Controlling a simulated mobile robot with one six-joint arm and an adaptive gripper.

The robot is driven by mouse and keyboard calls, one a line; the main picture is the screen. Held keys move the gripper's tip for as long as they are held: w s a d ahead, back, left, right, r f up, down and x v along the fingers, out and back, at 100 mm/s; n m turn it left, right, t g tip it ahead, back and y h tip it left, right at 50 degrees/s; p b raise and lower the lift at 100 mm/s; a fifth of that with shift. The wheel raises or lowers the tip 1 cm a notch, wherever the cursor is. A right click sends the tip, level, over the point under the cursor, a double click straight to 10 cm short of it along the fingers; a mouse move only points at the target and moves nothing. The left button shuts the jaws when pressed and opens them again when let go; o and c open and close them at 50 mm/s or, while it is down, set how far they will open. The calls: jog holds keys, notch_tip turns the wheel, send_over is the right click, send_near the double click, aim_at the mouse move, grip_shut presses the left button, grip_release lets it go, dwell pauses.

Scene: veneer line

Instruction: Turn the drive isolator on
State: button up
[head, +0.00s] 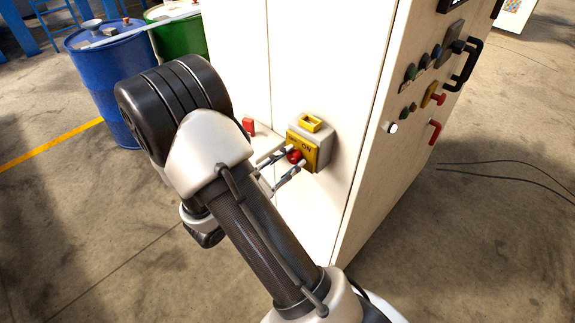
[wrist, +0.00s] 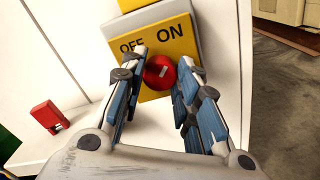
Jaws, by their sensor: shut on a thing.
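The drive isolator (head: 320,141) is a grey box with a yellow face on the pale cabinet's side; its yellow plate (wrist: 186,50) reads OFF on the left and ON on the right in the wrist view. Its red round knob (wrist: 161,74) sits below the lettering and has a short white mark, slanting up to the right. My gripper (head: 285,163) reaches the knob from the left in the head view. In the wrist view my gripper (wrist: 163,82) has one finger on each side of the knob and is shut on it. The fingers hide parts of the knob's edges.
A smaller red device (wrist: 45,117) is on the cabinet left of the isolator. The cabinet's other face (head: 395,165) carries buttons, a black handle and a red handle. Blue (head: 115,75) and green (head: 181,38) drums stand at the back left. Cables lie on the floor at right.

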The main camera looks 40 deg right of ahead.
jog(key=shift+m, duration=0.3)
dwell(0.4)
jog(key=o, duration=1.1)
jog(key=a, duration=0.8)
jog(key=s+a, duration=0.1)
jog(key=a, duration=0.3)
